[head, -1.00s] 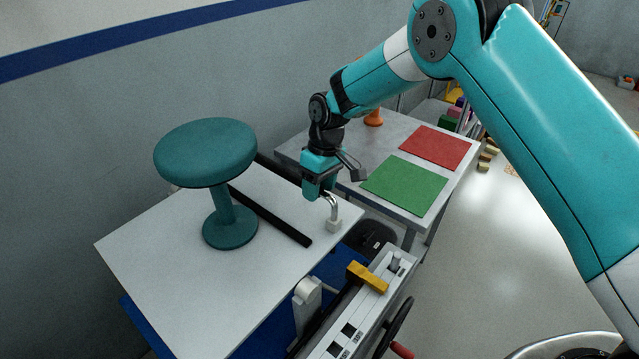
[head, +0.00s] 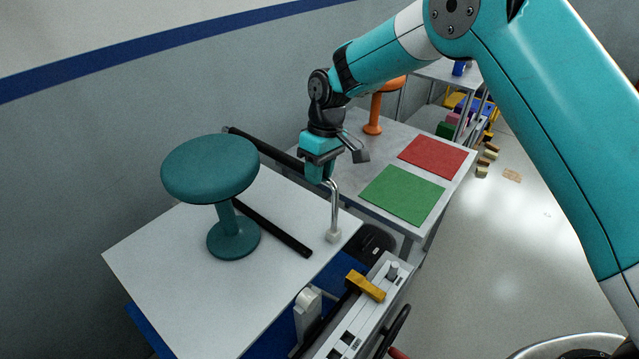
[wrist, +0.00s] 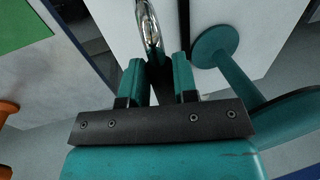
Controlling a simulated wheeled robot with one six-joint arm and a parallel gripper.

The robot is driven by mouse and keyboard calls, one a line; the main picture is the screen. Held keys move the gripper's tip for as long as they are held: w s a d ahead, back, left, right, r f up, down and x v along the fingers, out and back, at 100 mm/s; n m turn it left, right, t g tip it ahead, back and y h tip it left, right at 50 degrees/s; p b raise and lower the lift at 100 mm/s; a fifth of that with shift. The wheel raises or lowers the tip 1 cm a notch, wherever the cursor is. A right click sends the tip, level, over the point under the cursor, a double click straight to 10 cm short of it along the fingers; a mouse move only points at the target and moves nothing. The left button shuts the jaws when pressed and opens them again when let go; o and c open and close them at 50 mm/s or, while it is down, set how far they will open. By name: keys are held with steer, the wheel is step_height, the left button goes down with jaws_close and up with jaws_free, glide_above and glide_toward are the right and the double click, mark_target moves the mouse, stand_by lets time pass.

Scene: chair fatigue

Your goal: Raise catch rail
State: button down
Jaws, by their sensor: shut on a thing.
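The black catch rail (head: 265,150) hangs above the far edge of the white table (head: 165,290), running behind the teal stool's seat to my gripper. A bent chrome post (head: 335,205) rises from a pale block on the table to the rail's near end. My gripper (head: 320,178) is shut at that end. In the wrist view, my fingers (wrist: 159,78) stand either side of a dark bar, with the chrome bend (wrist: 150,28) just beyond. The exact grip contact is partly hidden. The teal stool (head: 210,168) stands upright on the white table.
A second black strip (head: 272,228) lies on the white table. A bench behind carries green (head: 402,195) and red (head: 435,156) mats and an orange stool (head: 373,115). A machine with a yellow block (head: 365,286) stands in front. Open floor lies right.

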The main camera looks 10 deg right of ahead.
step_height(320, 180, up, 6)
steer(key=shift+w+r+p, duration=0.1)
steer(key=shift+p, duration=0.85)
steer(key=c, duration=0.9)
jaws_free()
steer(key=shift+r, duration=0.1)
steer(key=shift+w+r, duration=0.1)
steer(key=shift+r, duration=0.2)
step_height(320, 180, up, 16)
steer(key=w+d+p, duration=0.2)
steer(key=p, duration=0.1)
steer(key=shift+d+r, duration=0.15)
steer(key=shift+d, duration=0.05)
